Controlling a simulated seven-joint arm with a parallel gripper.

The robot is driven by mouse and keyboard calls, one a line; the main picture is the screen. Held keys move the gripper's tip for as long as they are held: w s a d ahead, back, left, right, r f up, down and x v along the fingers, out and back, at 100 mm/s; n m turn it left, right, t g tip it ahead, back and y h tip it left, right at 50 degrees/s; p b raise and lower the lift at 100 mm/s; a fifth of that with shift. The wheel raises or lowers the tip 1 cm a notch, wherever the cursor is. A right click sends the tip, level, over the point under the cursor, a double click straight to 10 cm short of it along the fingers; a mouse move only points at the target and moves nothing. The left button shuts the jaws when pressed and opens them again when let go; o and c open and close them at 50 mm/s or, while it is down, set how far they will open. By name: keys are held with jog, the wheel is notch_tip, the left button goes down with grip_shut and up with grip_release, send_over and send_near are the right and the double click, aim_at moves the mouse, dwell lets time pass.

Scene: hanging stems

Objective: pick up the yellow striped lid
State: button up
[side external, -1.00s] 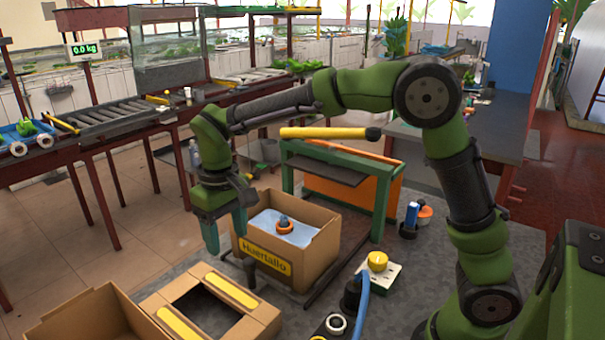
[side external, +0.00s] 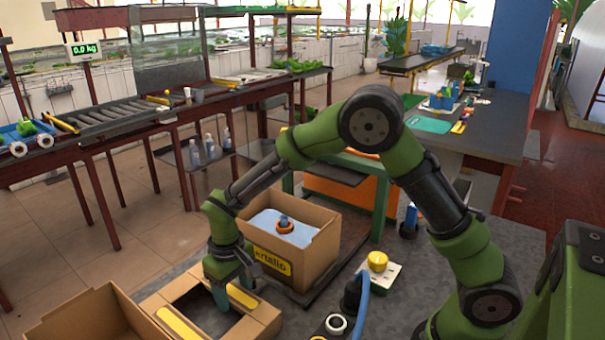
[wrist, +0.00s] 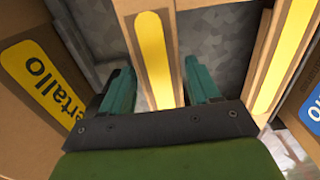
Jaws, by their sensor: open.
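The yellow striped lid (side external: 262,314) is a cardboard frame with an open middle and a yellow stripe along each of two opposite bars. It lies low in front of the Huertallo box in the side view. My gripper (side external: 235,292) is open and points down over the lid's right-hand bar. In the wrist view the striped bar of the lid (wrist: 152,45) runs between the two teal fingers of my gripper (wrist: 157,75), one on each side. The second stripe is further right there. I cannot tell whether the fingers touch the bar.
The Huertallo box (side external: 318,243), holding a blue lining and an orange-ringed item, stands close behind my gripper. An open cardboard box (side external: 85,318) is at the lower left. A yellow button on a pale base (side external: 377,262) and a blue hose (side external: 363,290) are to the right.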

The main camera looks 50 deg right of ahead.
jog(key=shift+f, duration=0.95)
jog(key=shift+c, duration=0.2)
jog(key=c, duration=0.5)
jog(key=shift+r, duration=0.15)
